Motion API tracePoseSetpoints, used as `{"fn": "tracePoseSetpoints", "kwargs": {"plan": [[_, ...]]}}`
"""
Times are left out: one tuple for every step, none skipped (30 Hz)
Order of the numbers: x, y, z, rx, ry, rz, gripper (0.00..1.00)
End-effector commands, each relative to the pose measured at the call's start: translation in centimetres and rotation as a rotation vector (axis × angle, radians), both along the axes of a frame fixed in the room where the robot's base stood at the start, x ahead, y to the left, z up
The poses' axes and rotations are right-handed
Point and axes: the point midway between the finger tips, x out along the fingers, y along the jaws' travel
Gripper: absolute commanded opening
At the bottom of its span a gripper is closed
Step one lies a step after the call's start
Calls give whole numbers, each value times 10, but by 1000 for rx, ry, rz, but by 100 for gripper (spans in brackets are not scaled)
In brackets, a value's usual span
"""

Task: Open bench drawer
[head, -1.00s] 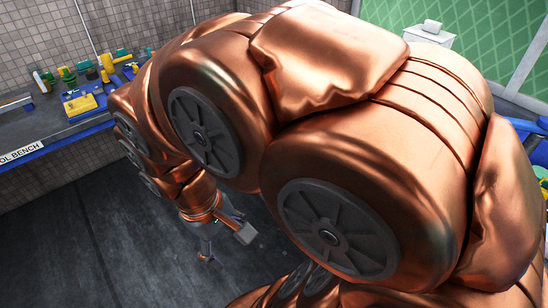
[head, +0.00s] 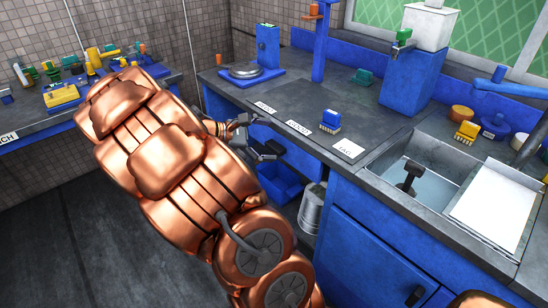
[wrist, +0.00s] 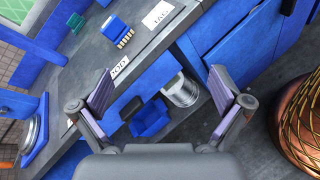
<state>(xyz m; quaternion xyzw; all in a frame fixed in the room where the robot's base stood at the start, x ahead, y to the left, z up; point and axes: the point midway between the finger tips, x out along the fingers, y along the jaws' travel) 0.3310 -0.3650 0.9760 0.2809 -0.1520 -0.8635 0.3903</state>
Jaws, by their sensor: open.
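My gripper (head: 256,137) is open and empty in front of the near edge of the blue bench on the right, just below its grey top. In the wrist view my gripper (wrist: 163,106) shows both fingers spread wide. A blue drawer front (wrist: 148,80) lies under the bench top there, and a dark handle (wrist: 131,109) shows between the fingers, nearer the left one. The fingers do not visibly touch the handle. In the head view my arm and fingers partly hide the drawer front, which appears shut.
A blue bin (head: 280,184) and a metal pail (head: 311,208) stand under the bench. Labels and a blue-yellow brush (head: 330,121) lie on top. A sink (head: 425,178) is at the right. A tool bench (head: 60,125) stands at the left; dark floor (head: 75,235) is clear.

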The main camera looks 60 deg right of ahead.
Motion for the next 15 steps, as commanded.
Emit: {"fn": "tracePoseSetpoints", "kwargs": {"plan": [[8,-13,-20,-14,49,21,100],[13,-21,-27,-22,79,36,100],[19,-31,-35,-34,119,57,100],[25,-38,-41,-43,148,74,100],[31,-45,-48,-51,175,90,100],[39,-54,-58,-57,214,113,100],[45,-60,-65,-65,241,131,100],[50,-67,-74,-70,269,147,100],[58,-75,-86,-76,310,172,100],[64,-81,-94,-81,338,189,100],[70,-87,-103,-85,365,206,100],[78,-94,-117,-87,401,232,100],[84,-99,-126,-89,427,251,100],[91,-104,-135,-94,451,271,100],[98,-110,-148,-95,484,293,100]]}}
